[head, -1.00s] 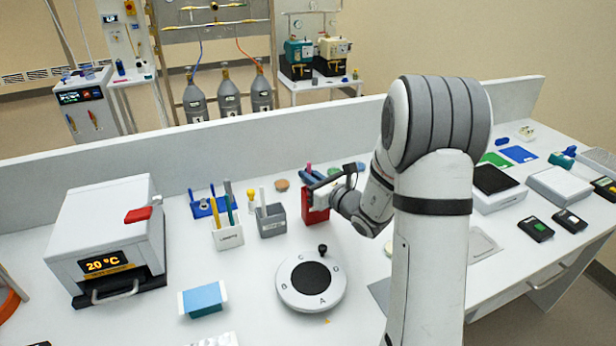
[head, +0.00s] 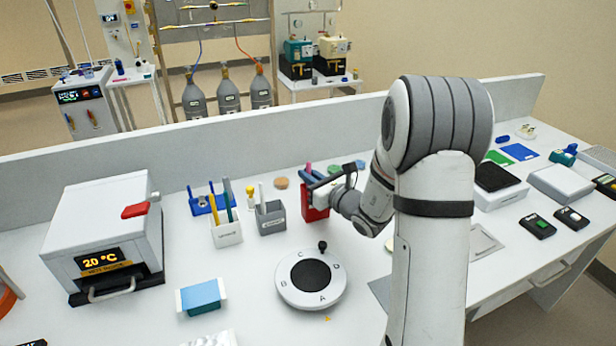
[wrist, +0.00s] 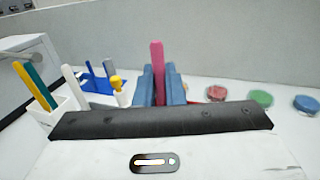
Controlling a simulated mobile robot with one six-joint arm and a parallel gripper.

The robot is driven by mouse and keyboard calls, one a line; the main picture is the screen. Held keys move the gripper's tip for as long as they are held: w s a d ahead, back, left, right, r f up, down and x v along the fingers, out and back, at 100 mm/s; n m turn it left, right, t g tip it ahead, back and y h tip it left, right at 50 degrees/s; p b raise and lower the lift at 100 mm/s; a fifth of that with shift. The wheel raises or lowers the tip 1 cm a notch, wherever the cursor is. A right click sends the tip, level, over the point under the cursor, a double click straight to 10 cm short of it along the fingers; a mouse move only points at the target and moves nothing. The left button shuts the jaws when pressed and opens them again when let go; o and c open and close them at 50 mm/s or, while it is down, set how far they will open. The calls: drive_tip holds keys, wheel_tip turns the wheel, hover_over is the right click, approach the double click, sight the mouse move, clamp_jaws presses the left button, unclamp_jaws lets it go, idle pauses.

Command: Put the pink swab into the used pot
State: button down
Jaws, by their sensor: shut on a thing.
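The pink swab (wrist: 158,65) stands upright between the blue fingers of my gripper (wrist: 160,88) in the wrist view. My gripper (head: 316,178) is shut on it, and in the head view the swab's pink top (head: 308,169) shows above the fingers. Its lower end is hidden. A grey pot (head: 272,218) with a label and a pale stick stands left of my gripper. A white pot (head: 228,234) with several sticks stands further left; it also shows in the wrist view (wrist: 44,116). The labels are too small to read, so I cannot tell which is the used pot.
A blue rack (head: 200,207) and a yellow-topped item (head: 250,199) stand behind the pots. A round dial (head: 290,298) lies in front of my gripper. A heater box (head: 95,225) stands at left. Red (wrist: 216,92), green (wrist: 261,98) and blue (wrist: 306,103) discs lie right of the fingers.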

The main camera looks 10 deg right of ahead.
drive_tip(key=c, duration=1.4)
unclamp_jaws()
drive_tip(key=shift+c, duration=0.2)
drive_tip(key=shift+r, duration=0.15)
drive_tip(key=shift+r+p, duration=2.25)
drive_tip(key=shift+r, duration=2.15)
